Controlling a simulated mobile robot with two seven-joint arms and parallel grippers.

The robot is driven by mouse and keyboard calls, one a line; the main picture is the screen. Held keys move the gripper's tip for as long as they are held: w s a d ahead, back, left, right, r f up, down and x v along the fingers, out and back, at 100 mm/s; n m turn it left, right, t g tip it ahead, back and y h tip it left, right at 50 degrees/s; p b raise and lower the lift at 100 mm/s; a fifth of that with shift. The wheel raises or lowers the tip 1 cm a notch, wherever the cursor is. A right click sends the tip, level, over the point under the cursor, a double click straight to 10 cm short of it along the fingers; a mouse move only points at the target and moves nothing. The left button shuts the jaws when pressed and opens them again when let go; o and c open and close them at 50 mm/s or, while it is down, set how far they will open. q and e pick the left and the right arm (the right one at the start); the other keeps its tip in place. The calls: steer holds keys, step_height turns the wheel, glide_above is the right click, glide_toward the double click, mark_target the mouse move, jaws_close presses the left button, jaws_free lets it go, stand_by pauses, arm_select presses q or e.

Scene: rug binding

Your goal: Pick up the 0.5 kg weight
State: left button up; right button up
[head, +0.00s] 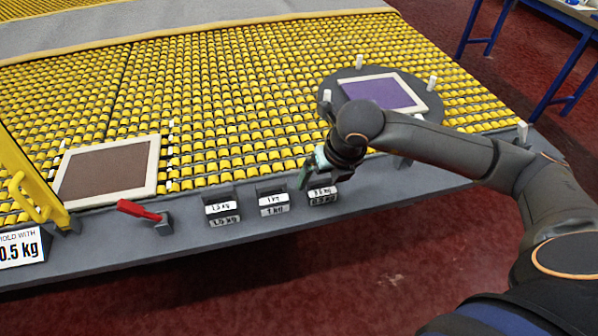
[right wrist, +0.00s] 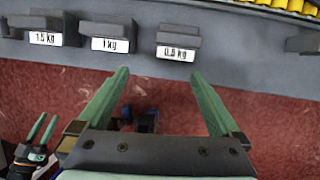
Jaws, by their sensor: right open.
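The 0.5 kg weight (head: 322,194) is a dark block with a white label, at the right end of a row on the grey front edge of the table. It also shows in the right wrist view (right wrist: 178,42), above the gap between my fingertips. My right gripper (head: 312,174) is beside it in the head view, partly hidden by my wrist. In the right wrist view its green fingers (right wrist: 158,74) are apart with nothing between them.
The 1 kg weight (head: 272,201) and the 1.5 kg weight (head: 221,209) stand to the left. A red-handled clamp (head: 140,210) is farther left. A round grey plate (head: 345,75) with upright white pegs holds a purple-centred mat (head: 383,94). Red floor is open in front.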

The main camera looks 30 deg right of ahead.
mark_target(322, 178)
steer(key=shift+h, duration=0.6)
steer(key=w+d+f, duration=0.2)
steer(key=w+f, duration=0.1)
steer(key=w+d+f, duration=0.1)
steer(key=f, duration=0.1)
steer(key=shift+w, duration=0.15)
steer(key=shift+w+p+x, duration=0.2)
steer(key=shift+p+x, duration=0.5)
steer(key=shift+x, duration=2.15)
steer(key=shift+a, duration=0.1)
steer(key=shift+w+r, duration=0.15)
steer(key=shift+r, duration=0.05)
jaws_close()
